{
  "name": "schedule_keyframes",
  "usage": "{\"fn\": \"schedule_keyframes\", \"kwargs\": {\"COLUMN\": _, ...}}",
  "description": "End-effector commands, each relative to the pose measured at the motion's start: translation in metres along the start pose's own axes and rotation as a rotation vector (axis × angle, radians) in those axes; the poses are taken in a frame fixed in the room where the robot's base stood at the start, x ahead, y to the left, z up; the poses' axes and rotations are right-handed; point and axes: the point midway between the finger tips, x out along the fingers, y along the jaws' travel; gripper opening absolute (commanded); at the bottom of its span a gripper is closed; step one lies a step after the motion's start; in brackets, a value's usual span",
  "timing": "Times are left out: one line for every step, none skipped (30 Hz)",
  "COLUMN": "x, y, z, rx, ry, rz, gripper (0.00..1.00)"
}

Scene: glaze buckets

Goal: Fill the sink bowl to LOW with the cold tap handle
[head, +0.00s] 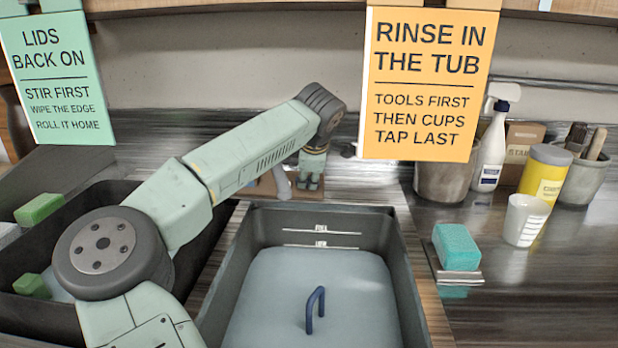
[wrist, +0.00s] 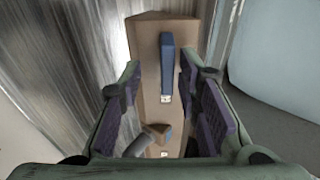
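The sink bowl (head: 400,270) is a dark grey tub in the head view. Two pale marked lines (head: 320,232) cross its back wall; their lettering is too small to read. Its floor looks pale blue-grey; I cannot tell whether water covers it. A dark blue loop (head: 315,310) stands in it. Behind it is the brown tap block (head: 266,186) with a grey spout (head: 281,184), partly hidden by my gripper (head: 311,172). In the wrist view, a blue tap handle (wrist: 167,68) lies between the spread purple-padded fingers of my gripper (wrist: 160,88), with gaps at both sides.
A second dark tub (head: 110,190) with green sponges (head: 38,209) is at left, behind my arm. At right are a teal sponge (head: 456,246), a white cup (head: 525,220), a spray bottle (head: 492,140) and a yellow canister (head: 545,170). An orange sign (head: 425,85) hangs above.

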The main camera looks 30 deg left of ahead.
Motion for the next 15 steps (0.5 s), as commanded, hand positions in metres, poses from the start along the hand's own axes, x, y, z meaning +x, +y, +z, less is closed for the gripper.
{"fn": "schedule_keyframes", "kwargs": {"x": -0.007, "y": 0.006, "z": -0.001, "rx": -0.001, "ry": 0.001, "rz": 0.003, "gripper": 0.31}}
{"fn": "schedule_keyframes", "kwargs": {"x": -0.012, "y": 0.009, "z": -0.001, "rx": -0.002, "ry": 0.0, "rz": 0.003, "gripper": 0.31}}
{"fn": "schedule_keyframes", "kwargs": {"x": -0.018, "y": 0.014, "z": -0.002, "rx": -0.001, "ry": 0.001, "rz": 0.004, "gripper": 0.31}}
{"fn": "schedule_keyframes", "kwargs": {"x": -0.024, "y": 0.018, "z": -0.003, "rx": -0.001, "ry": 0.002, "rz": 0.005, "gripper": 0.31}}
{"fn": "schedule_keyframes", "kwargs": {"x": -0.029, "y": 0.022, "z": -0.004, "rx": -0.002, "ry": 0.001, "rz": 0.005, "gripper": 0.31}}
{"fn": "schedule_keyframes", "kwargs": {"x": -0.035, "y": 0.026, "z": -0.004, "rx": -0.001, "ry": 0.0, "rz": 0.004, "gripper": 0.31}}
{"fn": "schedule_keyframes", "kwargs": {"x": -0.04, "y": 0.03, "z": -0.005, "rx": -0.001, "ry": 0.001, "rz": 0.005, "gripper": 0.31}}
{"fn": "schedule_keyframes", "kwargs": {"x": -0.044, "y": 0.033, "z": -0.005, "rx": -0.001, "ry": 0.001, "rz": 0.004, "gripper": 0.31}}
{"fn": "schedule_keyframes", "kwargs": {"x": -0.049, "y": 0.037, "z": -0.006, "rx": -0.001, "ry": 0.0, "rz": 0.003, "gripper": 0.31}}
{"fn": "schedule_keyframes", "kwargs": {"x": -0.053, "y": 0.04, "z": -0.007, "rx": -0.001, "ry": 0.0, "rz": 0.003, "gripper": 0.31}}
{"fn": "schedule_keyframes", "kwargs": {"x": -0.057, "y": 0.042, "z": -0.007, "rx": 0.0, "ry": 0.0, "rz": 0.003, "gripper": 0.31}}
{"fn": "schedule_keyframes", "kwargs": {"x": -0.06, "y": 0.046, "z": -0.008, "rx": -0.001, "ry": 0.0, "rz": 0.003, "gripper": 0.31}}
{"fn": "schedule_keyframes", "kwargs": {"x": -0.063, "y": 0.047, "z": -0.009, "rx": -0.001, "ry": 0.0, "rz": 0.003, "gripper": 0.31}}
{"fn": "schedule_keyframes", "kwargs": {"x": -0.065, "y": 0.049, "z": -0.009, "rx": -0.001, "ry": 0.0, "rz": 0.002, "gripper": 0.31}}
{"fn": "schedule_keyframes", "kwargs": {"x": -0.067, "y": 0.05, "z": -0.009, "rx": 0.0, "ry": -0.001, "rz": 0.001, "gripper": 0.31}}
